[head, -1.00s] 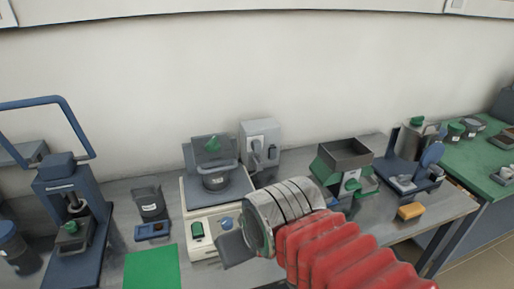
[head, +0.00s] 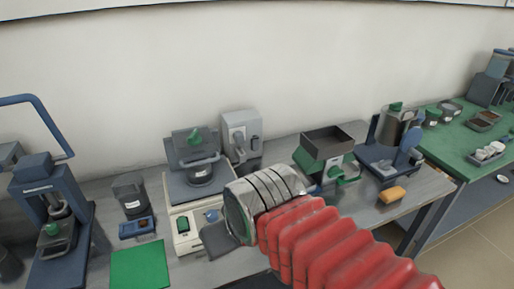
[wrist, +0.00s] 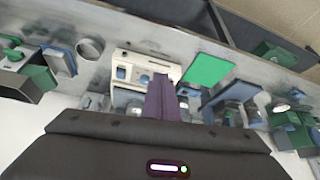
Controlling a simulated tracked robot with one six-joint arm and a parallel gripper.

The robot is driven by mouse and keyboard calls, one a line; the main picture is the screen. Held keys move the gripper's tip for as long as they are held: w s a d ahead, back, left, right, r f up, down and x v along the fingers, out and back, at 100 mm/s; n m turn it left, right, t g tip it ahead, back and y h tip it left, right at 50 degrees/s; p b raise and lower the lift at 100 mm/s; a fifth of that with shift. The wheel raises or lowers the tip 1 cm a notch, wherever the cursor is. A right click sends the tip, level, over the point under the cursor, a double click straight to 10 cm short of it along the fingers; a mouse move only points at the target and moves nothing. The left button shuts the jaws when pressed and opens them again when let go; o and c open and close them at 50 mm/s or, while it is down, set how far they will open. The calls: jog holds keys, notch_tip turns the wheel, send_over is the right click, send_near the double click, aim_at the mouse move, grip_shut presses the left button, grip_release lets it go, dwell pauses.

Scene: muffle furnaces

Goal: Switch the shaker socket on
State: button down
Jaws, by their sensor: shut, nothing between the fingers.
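The shaker (head: 190,215) has a cream base with a green rocker switch and a blue knob on its front, and a dark pot on top. It also shows in the wrist view (wrist: 124,58). A grey box (head: 238,130), which looks like the socket, stands behind it to the right, against the wall, with a dark part on its front. Its switch position is too small to tell. My gripper (head: 216,241) is shut and empty, in front of the shaker's right side, apart from the box. Its fingers also show in the wrist view (wrist: 161,100); the box is not clear there.
A blue press (head: 50,215) stands at the left. A green mat (head: 140,266) lies at the front. A green-topped bench (head: 460,140) is further right.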

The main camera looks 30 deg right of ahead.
jog(key=w+d+f+m+y, duration=0.1)
jog(key=w+d+f+m, duration=0.2)
jog(key=w, duration=0.4)
jog(key=w+d+f+m+y, duration=0.1)
jog(key=w+d+f+m, duration=0.3)
jog(key=w+d+f, duration=0.1)
jog(key=w+d+f+m+y, duration=0.1)
jog(key=w+d+f+m, duration=0.3)
jog(key=w, duration=0.6)
jog(key=shift+d+t, duration=0.3)
jog(key=shift+d, duration=0.45)
jog(key=w+d+m+t+h, duration=0.2)
jog(key=w+d+m, duration=0.2)
jog(key=d, duration=0.6)
jog(key=w+d+m+t+h, duration=0.2)
jog(key=w+d+m, duration=0.3)
jog(key=w+d, duration=0.4)
jog(key=shift+d+f+h, duration=0.4)
jog(key=shift+d, duration=0.45)
jog(key=shift+w+f, duration=0.1)
jog(key=shift+w, duration=0.05)
